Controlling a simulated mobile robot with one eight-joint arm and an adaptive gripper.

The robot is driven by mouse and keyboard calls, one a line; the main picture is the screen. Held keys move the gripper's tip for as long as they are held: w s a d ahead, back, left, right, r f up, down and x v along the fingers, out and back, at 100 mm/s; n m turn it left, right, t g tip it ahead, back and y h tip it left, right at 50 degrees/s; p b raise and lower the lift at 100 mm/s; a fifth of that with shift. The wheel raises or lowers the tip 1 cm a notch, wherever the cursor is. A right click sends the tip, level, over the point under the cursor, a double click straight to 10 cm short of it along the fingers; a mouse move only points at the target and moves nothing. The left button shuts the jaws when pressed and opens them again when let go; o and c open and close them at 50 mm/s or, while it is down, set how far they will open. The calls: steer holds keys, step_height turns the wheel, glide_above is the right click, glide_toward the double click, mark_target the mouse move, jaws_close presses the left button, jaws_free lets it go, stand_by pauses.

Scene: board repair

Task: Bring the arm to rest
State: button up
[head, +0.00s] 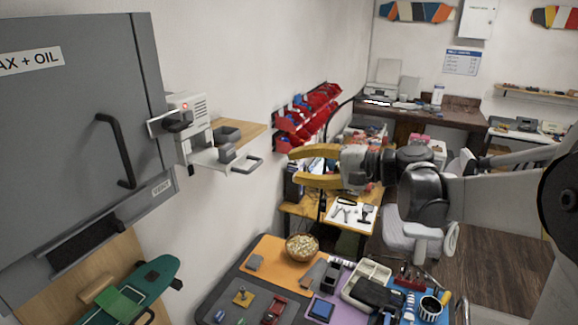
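My gripper (287,166) is in the head view near the middle of the picture. Its two yellow fingers point left, one above the other, with a clear gap between them. Nothing shows between the fingers. My arm reaches in from the right edge, raised above the workbench (276,250). The gripper is apart from the wall and from the bench below.
A grey cabinet (70,130) with a black handle fills the left. A white wall device (188,125) with a red light and a small shelf is right of it. The workbench holds a bowl (302,247), a tray and tools. Red bins (310,110) hang behind the gripper.

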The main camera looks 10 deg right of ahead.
steer(key=s+a+f+n+g+h+b, duration=0.1)
steer(key=s+a+f+h+b, duration=0.1)
steer(key=s+f+b, duration=0.7)
steer(key=s+a+f+n+g+h+b, duration=0.25)
steer(key=f+b, duration=0.35)
steer(key=f, duration=0.6)
steer(key=s+d+f+n+h+b, duration=0.1)
steer(key=s+d+f+h+b, duration=0.1)
steer(key=s+f+b, duration=0.2)
steer(key=s+d+f+n+h+b, duration=0.1)
steer(key=s+d+f+h+b, duration=0.1)
steer(key=f+b, duration=0.4)
steer(key=s+d+f+n+t+h+b, duration=0.1)
steer(key=s+f+b, duration=0.4)
steer(key=f, duration=0.8)
steer(key=s+d+n+h, duration=0.1)
steer(key=s+h, duration=0.1)
steer(key=shift+d+h, duration=0.35)
steer(key=shift+d, duration=0.05)
